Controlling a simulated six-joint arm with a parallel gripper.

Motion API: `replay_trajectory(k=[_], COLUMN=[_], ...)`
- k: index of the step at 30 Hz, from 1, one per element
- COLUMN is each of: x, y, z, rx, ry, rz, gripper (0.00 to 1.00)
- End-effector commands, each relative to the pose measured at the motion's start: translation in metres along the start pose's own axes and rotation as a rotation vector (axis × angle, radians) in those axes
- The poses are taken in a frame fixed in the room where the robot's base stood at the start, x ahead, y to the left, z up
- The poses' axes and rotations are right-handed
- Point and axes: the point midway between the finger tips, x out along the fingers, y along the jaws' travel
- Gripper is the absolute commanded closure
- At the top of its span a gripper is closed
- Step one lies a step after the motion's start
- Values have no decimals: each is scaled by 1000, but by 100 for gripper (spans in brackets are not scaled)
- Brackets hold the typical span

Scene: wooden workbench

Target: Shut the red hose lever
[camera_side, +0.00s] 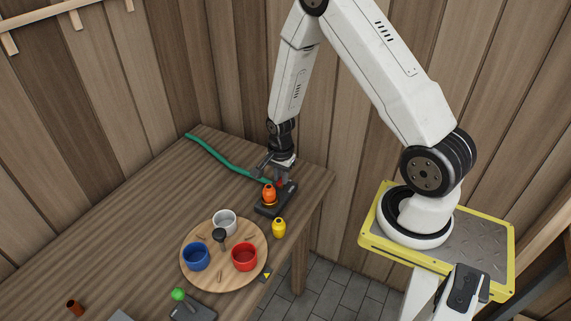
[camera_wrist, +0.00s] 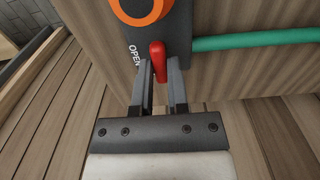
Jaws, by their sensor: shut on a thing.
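The red hose lever (camera_wrist: 158,58) shows in the wrist view on a dark base plate (camera_wrist: 173,18), beside the printed word "OPEN". My gripper (camera_wrist: 161,82) has its two fingers on either side of the lever and is shut on it. In the side view my gripper (camera_side: 272,168) reaches down at the far end of the bench, and the lever is mostly hidden there. The green hose (camera_wrist: 255,38) runs from the plate to the right in the wrist view. It also shows in the side view (camera_side: 215,154), trailing to the back left.
An orange object (camera_side: 269,192) stands on the plate close to my gripper. A yellow object (camera_side: 279,227) stands nearby. A round wooden board (camera_side: 225,280) holds white, blue and red cups. A green-knobbed device (camera_side: 178,294) sits at the front. The left bench is mostly clear.

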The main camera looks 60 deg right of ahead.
Motion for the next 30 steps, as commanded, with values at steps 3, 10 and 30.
replay_trajectory(k=[3, 10, 30], x=[0, 0, -30], y=[0, 0, -1], z=[1, 0, 0], rx=[2, 1, 0], ry=[-1, 0, 1], rz=[0, 0, -3], gripper=[71, 46, 46])
